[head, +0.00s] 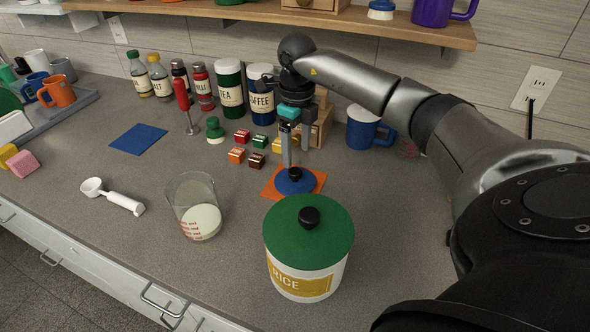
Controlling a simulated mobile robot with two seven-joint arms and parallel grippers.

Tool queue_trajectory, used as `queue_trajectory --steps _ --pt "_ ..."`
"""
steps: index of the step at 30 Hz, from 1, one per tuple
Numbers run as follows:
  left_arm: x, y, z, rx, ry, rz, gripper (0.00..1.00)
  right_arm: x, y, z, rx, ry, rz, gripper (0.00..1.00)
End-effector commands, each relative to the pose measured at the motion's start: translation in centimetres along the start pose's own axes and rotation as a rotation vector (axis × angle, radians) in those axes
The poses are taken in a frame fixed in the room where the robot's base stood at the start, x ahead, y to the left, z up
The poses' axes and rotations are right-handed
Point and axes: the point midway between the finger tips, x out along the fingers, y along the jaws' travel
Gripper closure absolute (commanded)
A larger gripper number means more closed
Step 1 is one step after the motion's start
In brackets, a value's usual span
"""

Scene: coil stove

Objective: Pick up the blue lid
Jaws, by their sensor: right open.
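The blue lid (294,182) lies on an orange square mat (270,188) on the grey counter. It is round with a small black knob on top. My right gripper (294,166) is above the lid, pointing down, with its fingers open near the knob. Whether the fingers straddle the knob or touch it, I cannot tell. The lid rests on the mat and is not lifted. My left gripper is out of view.
The rice canister (308,250) with a green lid stands in front of the blue lid. A glass measuring cup (195,205) is to its left. Small spice boxes (257,160), a blue mug (364,128) and canisters (262,95) are behind. Counter around the blue mat (138,139) is clear.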

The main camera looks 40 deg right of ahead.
Motion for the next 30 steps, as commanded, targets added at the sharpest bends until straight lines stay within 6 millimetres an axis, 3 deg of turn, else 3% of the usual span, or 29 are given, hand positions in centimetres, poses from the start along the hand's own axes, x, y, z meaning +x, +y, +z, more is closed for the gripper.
queue_trajectory --steps 9,19,30 --pt "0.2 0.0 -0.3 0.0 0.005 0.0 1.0 4.4 0.8 -0.1 0.0 0.003 0.002 0.23" --pt "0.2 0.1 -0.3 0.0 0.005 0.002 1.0 5.0 0.8 -0.1 -0.001 0.0 0.001 0.23" --pt "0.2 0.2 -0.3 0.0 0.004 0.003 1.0 5.0 0.8 -0.1 -0.001 0.001 0.001 0.65"
